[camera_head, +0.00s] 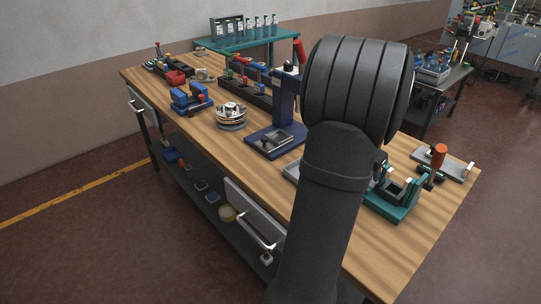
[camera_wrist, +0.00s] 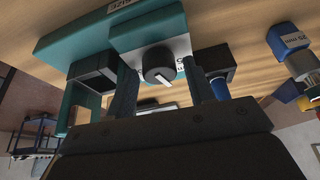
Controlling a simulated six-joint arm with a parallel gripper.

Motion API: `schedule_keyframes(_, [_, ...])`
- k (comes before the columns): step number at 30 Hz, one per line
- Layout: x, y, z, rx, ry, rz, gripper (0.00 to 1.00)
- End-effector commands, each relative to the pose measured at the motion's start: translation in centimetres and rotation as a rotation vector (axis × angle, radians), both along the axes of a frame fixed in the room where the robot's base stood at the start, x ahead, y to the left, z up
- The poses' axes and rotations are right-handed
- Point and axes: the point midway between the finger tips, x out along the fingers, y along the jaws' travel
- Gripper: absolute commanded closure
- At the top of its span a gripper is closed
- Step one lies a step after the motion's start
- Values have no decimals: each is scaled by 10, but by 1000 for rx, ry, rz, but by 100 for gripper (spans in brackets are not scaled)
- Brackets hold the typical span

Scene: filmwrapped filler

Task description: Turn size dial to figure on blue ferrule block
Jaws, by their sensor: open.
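In the wrist view, a round dark size dial (camera_wrist: 159,66) with a white pointer line sits on the front of a teal device (camera_wrist: 148,30). Part of a "SIZE" label shows above it. My gripper (camera_wrist: 164,84) is open, its two dark fingers either side of the dial; I cannot tell whether they touch it. In the head view a teal device (camera_head: 393,205) stands at the near right of the bench, partly behind my arm, which hides my gripper.
The wooden bench (camera_head: 388,262) carries a blue press (camera_head: 283,105), a stack of discs (camera_head: 231,115), a blue clamp (camera_head: 190,98) and an orange-handled tool (camera_head: 438,157) on a metal plate. The near right bench corner is clear.

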Motion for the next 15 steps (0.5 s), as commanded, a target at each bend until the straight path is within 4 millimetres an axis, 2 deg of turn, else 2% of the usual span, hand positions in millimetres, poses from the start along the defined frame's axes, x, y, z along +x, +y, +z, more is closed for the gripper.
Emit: schedule_keyframes(15, [2,2,-1,-1,3,-390,44])
